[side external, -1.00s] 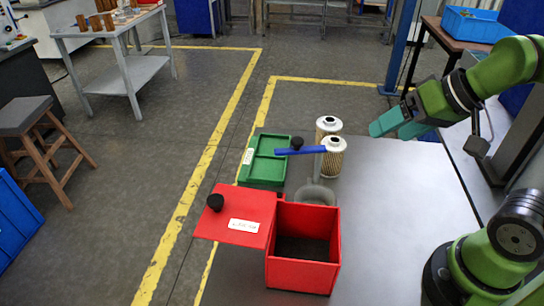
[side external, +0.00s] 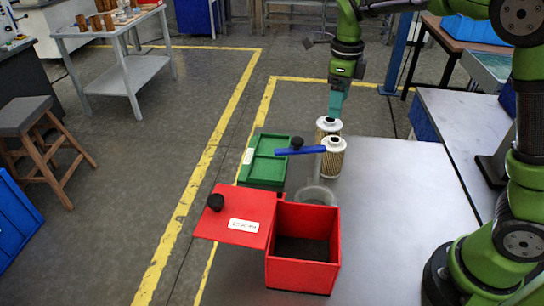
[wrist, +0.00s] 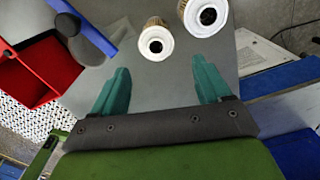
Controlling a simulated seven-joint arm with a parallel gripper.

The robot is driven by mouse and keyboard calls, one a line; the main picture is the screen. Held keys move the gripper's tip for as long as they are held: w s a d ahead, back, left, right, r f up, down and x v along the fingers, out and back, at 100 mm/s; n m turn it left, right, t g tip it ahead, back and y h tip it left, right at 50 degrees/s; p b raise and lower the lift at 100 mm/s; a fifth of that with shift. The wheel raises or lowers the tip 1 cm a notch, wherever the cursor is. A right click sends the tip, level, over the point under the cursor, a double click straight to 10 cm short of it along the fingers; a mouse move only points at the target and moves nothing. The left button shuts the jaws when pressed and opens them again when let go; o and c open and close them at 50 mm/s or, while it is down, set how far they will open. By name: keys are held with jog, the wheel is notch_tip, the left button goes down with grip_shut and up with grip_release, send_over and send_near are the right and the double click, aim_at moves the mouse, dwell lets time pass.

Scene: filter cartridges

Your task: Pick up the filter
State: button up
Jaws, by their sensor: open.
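Two filters with pleated tan sides and white ring caps stand upright on the grey table: a nearer one (side external: 332,160) and a farther one (side external: 327,127) just behind it. In the wrist view, one filter (wrist: 155,42) lies ahead of the gap between the fingers, and the other (wrist: 205,18) is to its upper right. My gripper (side external: 336,104) points down just above and behind the farther filter. In the wrist view its teal fingers (wrist: 161,68) are apart with nothing between them. The gripper appears clear of both filters.
A blue bar (side external: 300,151) with a black knob reaches left beside the nearer filter, above a grey round cup (side external: 316,195). A green tray (side external: 265,165) is left. An open red box (side external: 302,274) with its red lid (side external: 235,214) is in front. The table's right side is clear.

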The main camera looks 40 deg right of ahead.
aim_at(333, 138)
jog(key=f+m, duration=0.1)
jog(key=f, duration=0.4)
jog(key=f+m, duration=0.1)
jog(key=f, duration=0.5)
jog(key=shift+s+a+f+m, duration=0.1)
jog(key=shift+s+m, duration=0.1)
jog(key=shift+m, duration=0.1)
jog(key=shift+s+f, duration=0.15)
jog(key=shift+f, duration=1.2)
jog(key=shift+s+f, duration=0.1)
jog(key=shift+f, duration=1.2)
jog(key=c, duration=0.7)
jog(key=shift+c, duration=0.3)
jog(key=shift+r, duration=0.1)
